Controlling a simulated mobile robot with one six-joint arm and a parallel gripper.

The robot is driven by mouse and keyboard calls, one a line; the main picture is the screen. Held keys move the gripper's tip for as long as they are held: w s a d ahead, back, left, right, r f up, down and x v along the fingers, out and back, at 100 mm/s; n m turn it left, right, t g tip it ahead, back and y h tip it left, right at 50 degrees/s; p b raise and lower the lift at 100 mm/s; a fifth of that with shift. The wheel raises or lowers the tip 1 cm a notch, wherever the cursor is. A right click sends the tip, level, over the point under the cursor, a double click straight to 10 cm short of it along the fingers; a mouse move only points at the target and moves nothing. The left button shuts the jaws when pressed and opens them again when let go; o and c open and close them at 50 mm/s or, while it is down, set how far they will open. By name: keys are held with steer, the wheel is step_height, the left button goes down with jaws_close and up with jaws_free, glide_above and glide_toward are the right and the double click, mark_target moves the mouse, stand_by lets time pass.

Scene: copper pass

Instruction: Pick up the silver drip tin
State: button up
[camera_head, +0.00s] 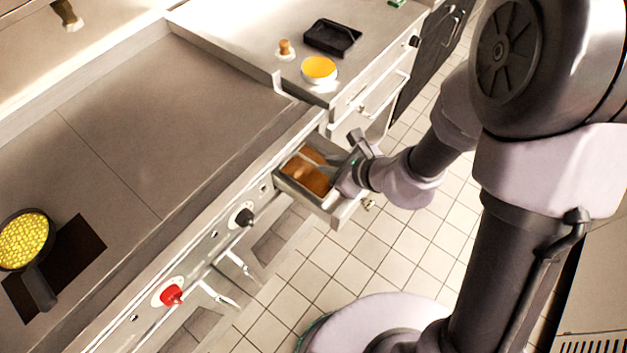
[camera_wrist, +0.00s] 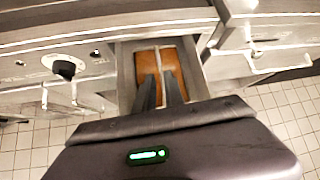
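A silver, box-shaped tin (camera_head: 337,209) sticks out of the front of the range like a small drawer. Its inside is orange-brown, with a pale strip across it. The tin also shows in the wrist view (camera_wrist: 127,77), straight ahead of my gripper. My gripper (camera_head: 318,163) reaches in from the right, with its dark fingers over the tin. In the wrist view the two fingers (camera_wrist: 161,78) stand apart, with brown and the pale strip visible between them. I see nothing held. Whether the fingertips touch the tin is unclear.
A black knob (camera_head: 244,217) and a red knob (camera_head: 171,295) stick out from the range front. A pan of yellow food (camera_head: 24,239) is on the cooktop. A yellow-filled bowl (camera_head: 319,69) and a black tray (camera_head: 331,37) stand on the far counter. The tiled floor (camera_head: 330,262) is clear.

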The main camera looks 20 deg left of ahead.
mark_target(315, 164)
steer(key=x, duration=0.3)
steer(key=shift+b, duration=0.3)
steer(key=b+x, duration=0.1)
steer(key=x, duration=0.2)
steer(key=b+x, duration=0.1)
steer(key=x, duration=0.1)
steer(key=shift+d+f+b, duration=0.1)
steer(key=shift+f+b, duration=0.25)
steer(key=shift+f, duration=0.15)
steer(key=shift+r, duration=0.15)
steer(key=shift+c, duration=0.2)
jaws_close()
steer(key=shift+r, duration=0.1)
